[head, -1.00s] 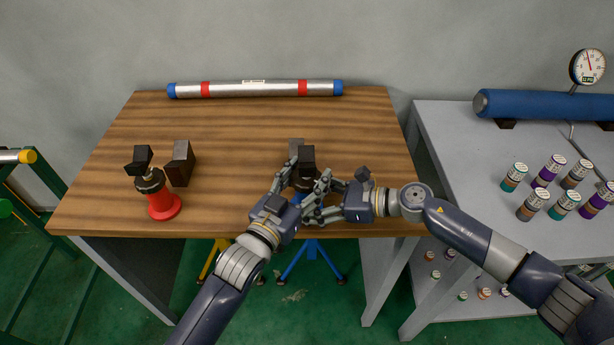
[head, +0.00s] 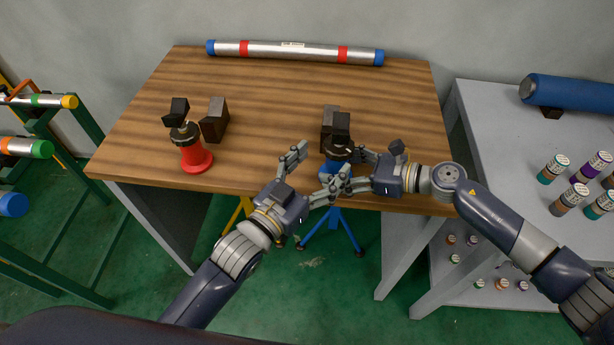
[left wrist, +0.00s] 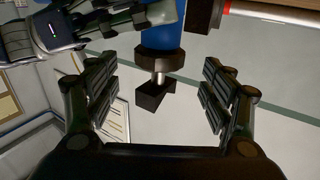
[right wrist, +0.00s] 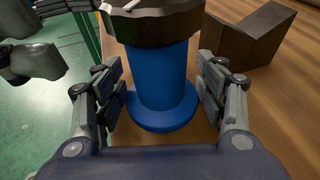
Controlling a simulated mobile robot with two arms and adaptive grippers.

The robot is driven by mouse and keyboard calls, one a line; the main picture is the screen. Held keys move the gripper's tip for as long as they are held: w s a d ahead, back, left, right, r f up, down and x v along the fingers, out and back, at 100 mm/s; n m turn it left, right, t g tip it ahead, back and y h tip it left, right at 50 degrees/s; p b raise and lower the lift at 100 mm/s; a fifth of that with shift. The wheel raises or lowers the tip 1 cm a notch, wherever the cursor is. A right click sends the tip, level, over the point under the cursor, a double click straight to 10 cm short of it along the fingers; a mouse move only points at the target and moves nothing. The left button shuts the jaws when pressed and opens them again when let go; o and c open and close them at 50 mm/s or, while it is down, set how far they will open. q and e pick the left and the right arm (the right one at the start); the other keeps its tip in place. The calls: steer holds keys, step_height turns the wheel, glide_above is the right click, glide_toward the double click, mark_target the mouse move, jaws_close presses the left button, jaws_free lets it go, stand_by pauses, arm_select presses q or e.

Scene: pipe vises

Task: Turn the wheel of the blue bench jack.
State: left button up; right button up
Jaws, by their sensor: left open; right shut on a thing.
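The blue bench jack (head: 325,170) stands near the front edge of the wooden table, with a dark wheel (head: 338,152) and a black head (head: 341,125) above. My right gripper (head: 352,171) is shut on the blue body below the wheel. The right wrist view shows the body (right wrist: 160,75) between its fingers and the wheel (right wrist: 155,25) above. My left gripper (head: 318,167) is open and empty, short of the jack. In the left wrist view, the wheel (left wrist: 158,58) and black head (left wrist: 155,95) appear beyond its spread fingers. The grippers partly hide the jack in the head view.
A dark notched block (head: 328,115) stands just behind the jack. A red jack (head: 194,155) and another dark block (head: 215,120) stand to the left. A pipe (head: 295,51) lies along the back. The table's (head: 265,110) middle is clear.

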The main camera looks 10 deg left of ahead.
mark_target(339, 147)
arm_select(q)
steer(key=v, duration=0.5)
steer(key=shift+w, duration=0.1)
stand_by(0.7)
steer(key=x, duration=1.2)
steer(key=shift+d, duration=0.1)
steer(key=c, duration=1.1)
